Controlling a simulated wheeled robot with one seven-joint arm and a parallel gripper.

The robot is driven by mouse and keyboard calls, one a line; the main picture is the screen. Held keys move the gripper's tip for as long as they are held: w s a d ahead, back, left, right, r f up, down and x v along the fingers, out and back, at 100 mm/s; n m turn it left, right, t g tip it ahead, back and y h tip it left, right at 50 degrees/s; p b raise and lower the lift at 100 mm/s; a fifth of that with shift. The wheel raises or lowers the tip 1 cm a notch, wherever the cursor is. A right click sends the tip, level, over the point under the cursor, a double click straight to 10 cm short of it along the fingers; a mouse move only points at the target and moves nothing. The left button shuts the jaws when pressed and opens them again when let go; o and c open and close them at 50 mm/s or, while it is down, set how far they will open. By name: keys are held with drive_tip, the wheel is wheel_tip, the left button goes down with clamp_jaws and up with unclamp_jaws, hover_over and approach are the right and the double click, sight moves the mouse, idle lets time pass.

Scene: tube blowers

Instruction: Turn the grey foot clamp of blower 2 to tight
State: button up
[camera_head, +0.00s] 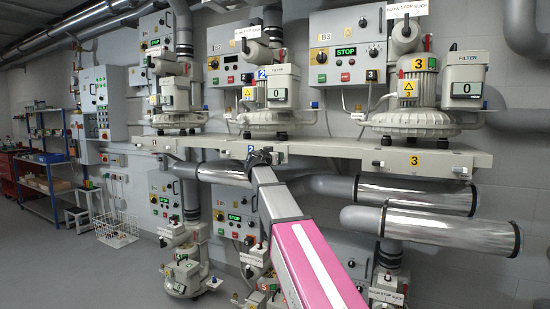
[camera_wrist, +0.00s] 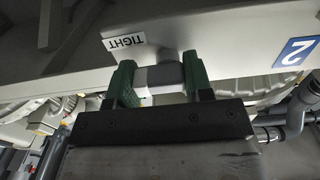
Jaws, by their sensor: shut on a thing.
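In the wrist view, the green fingers of my gripper (camera_wrist: 158,80) are shut on the grey foot clamp (camera_wrist: 158,74), one finger on each side of it. The clamp sits under the shelf edge. A blue plate with a white 2 (camera_wrist: 295,51) is on the shelf edge to the right. In the head view, my gripper (camera_head: 262,155) is at the shelf edge below blower 2 (camera_head: 268,117), and the clamp cannot be made out there.
The long shelf (camera_head: 340,149) carries several blowers, with blower 3 (camera_head: 420,90) at the right. Silver pipes (camera_head: 415,194) run below the shelf, right of my arm. More blowers and control boxes stand lower down. A white wire basket (camera_head: 117,230) is on the floor at the left.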

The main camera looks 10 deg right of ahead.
idle(0.4)
drive_tip(key=o, duration=0.9)
drive_tip(key=shift+s+a, duration=0.1)
drive_tip(key=v, duration=1)
drive_tip(key=shift+s+a, duration=0.15)
drive_tip(key=shift+s, duration=0.1)
drive_tip(key=shift+f, duration=0.15)
